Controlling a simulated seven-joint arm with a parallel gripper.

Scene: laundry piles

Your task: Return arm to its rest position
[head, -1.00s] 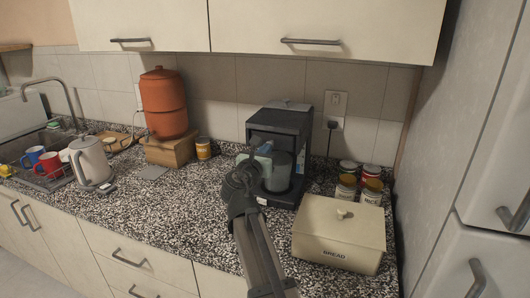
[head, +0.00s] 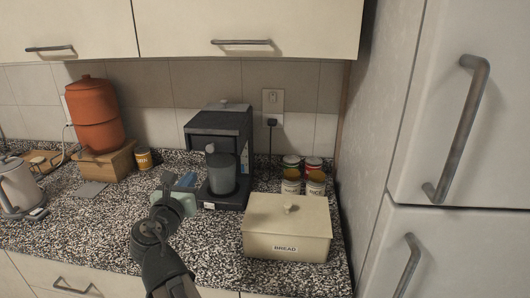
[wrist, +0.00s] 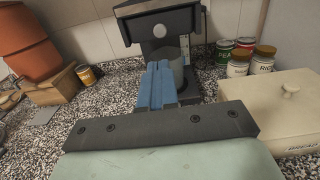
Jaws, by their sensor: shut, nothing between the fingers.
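My gripper (head: 184,184) is in the head view, over the speckled counter just left of the dark coffee machine (head: 218,135). In the wrist view my gripper's blue fingers (wrist: 157,86) lie side by side, shut with nothing between them. They point towards the coffee machine, which also shows in the wrist view (wrist: 160,24). A dark cup-like jug (head: 222,174) stands in the machine's bay. My arm reaches up from the bottom of the head view.
A cream bread box (head: 288,228) and several cans (head: 291,174) stand right of the machine. Left are an orange water dispenser (head: 95,115) on a wooden stand, a small yellow can (head: 143,158) and a kettle (head: 18,186). A fridge (head: 450,120) bounds the right.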

